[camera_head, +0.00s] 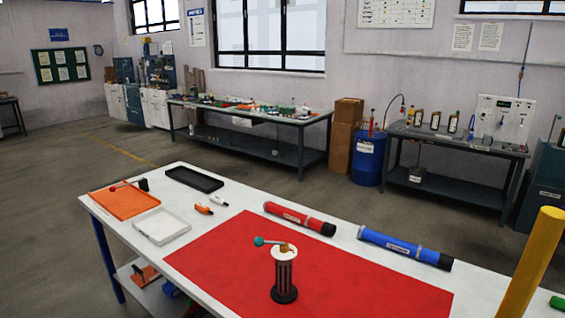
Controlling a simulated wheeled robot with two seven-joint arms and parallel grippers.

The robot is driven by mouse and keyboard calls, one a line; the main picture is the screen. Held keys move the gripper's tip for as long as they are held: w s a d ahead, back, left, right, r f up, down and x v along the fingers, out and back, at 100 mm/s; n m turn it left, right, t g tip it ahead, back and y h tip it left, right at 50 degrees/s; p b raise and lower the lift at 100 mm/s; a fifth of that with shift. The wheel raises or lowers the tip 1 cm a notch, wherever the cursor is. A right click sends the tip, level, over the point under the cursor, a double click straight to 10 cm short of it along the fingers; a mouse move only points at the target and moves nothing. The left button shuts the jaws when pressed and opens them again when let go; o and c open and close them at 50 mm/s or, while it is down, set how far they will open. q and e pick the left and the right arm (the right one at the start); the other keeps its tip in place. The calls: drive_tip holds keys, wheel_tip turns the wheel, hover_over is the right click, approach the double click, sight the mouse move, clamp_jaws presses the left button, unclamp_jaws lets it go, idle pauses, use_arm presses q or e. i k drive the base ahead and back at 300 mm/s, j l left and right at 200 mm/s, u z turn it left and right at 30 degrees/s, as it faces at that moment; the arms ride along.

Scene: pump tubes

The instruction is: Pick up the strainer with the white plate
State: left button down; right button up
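An upright slotted dark cylinder with a pale top and a round black base (285,272) stands on the red mat (220,262). It looks like a strainer, and its pale top may be the white plate. A short bar with a teal ball end (259,241) and a brownish piece (287,247) sits across its top. A red tube (290,215) and a blue tube (395,245), each with a black end and a white label, lie on the white table behind the mat. Neither of my grippers is in view.
An orange tray (124,203), a white tray (161,226) and a black tray (195,179) lie on the table's left part. Two small orange-and-white items (204,209) lie beside them. A yellow post (535,262) rises at the right. The mat around the cylinder is clear.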

sight(284, 292)
drive_tip(key=i+j, duration=0.15)
drive_tip(key=j, duration=0.25)
drive_tip(key=i+j, duration=0.15)
drive_tip(key=j, duration=0.2)
drive_tip(key=i+j, duration=0.15)
drive_tip(key=j, duration=0.25)
drive_tip(key=i+j, duration=0.15)
drive_tip(key=j, duration=0.2)
drive_tip(key=z, duration=1.65)
